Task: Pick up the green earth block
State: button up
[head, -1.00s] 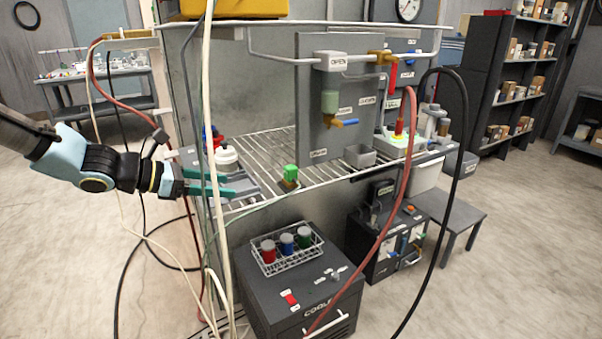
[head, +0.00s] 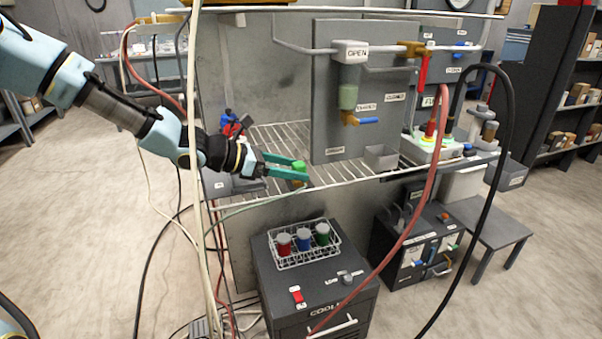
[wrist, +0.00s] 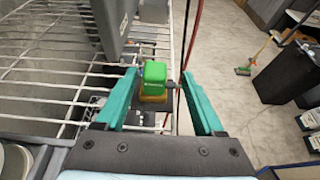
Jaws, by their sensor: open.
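The green earth block (wrist: 154,72) shows in the wrist view, bright green on top of a yellowish-brown base, at the front edge of the wire shelf. It sits between the two teal fingers of my gripper (wrist: 160,100), beyond the palm, with a gap on each side. My gripper is open and holds nothing. In the head view my gripper (head: 288,172) reaches from the left over the shelf, and the block (head: 299,166) shows only partly, beside the fingers.
The wire shelf (head: 340,173) carries a grey panel (head: 372,130), a small grey bin (head: 380,157) and a red-and-blue item (head: 231,124). Pale cables and a red hose (head: 432,190) hang in front. A dark cooler (head: 330,290) with a rack of capped jars stands below.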

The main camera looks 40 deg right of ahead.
aim_at(311, 181)
jog(key=shift+w+p+x, duration=0.15)
jog(key=shift+p+x, duration=0.25)
jog(key=shift+x, duration=1)
jog(key=shift+w+p+x, duration=0.15)
jog(key=shift+p+x, duration=0.25)
jog(key=shift+x, duration=1.05)
grip_shut()
